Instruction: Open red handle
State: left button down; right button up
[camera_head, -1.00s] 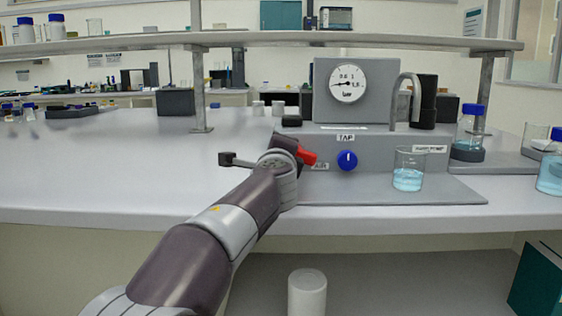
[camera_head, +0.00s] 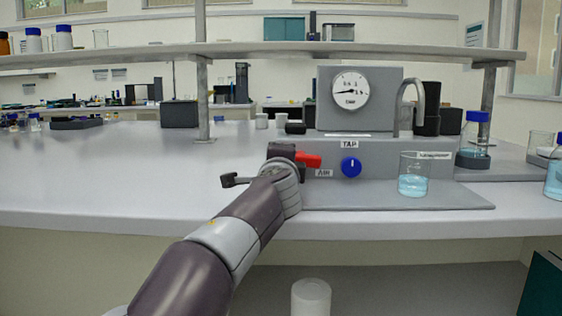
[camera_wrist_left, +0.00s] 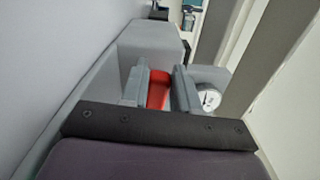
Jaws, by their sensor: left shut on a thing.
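The red handle (camera_head: 309,160) shows on the front of the grey rig at its left end, above the AIR label (camera_head: 324,173). It lies nearly level, pointing right. In the left wrist view the red handle (camera_wrist_left: 157,90) sits between the two grey fingers of my left gripper (camera_wrist_left: 159,88), which is shut on it. In the head view my own wrist covers the fingers and the handle's left part. My right gripper is in neither view.
The blue TAP knob (camera_head: 351,166) is just right of the handle. A beaker of blue liquid (camera_head: 413,176) stands on the rig's tray (camera_head: 450,199). A gauge (camera_head: 350,90) is above. The bench (camera_head: 100,185) at left is mostly clear.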

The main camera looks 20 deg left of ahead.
pick_arm(q)
jog(key=c, duration=0.8)
grip_release()
jog(key=shift+c, duration=0.2)
jog(key=b+v, duration=0.1)
jog(key=v, duration=1.1)
jog(key=shift+s+d+b, duration=0.1)
jog(key=shift+s+b, duration=0.25)
jog(key=shift+b, duration=0.05)
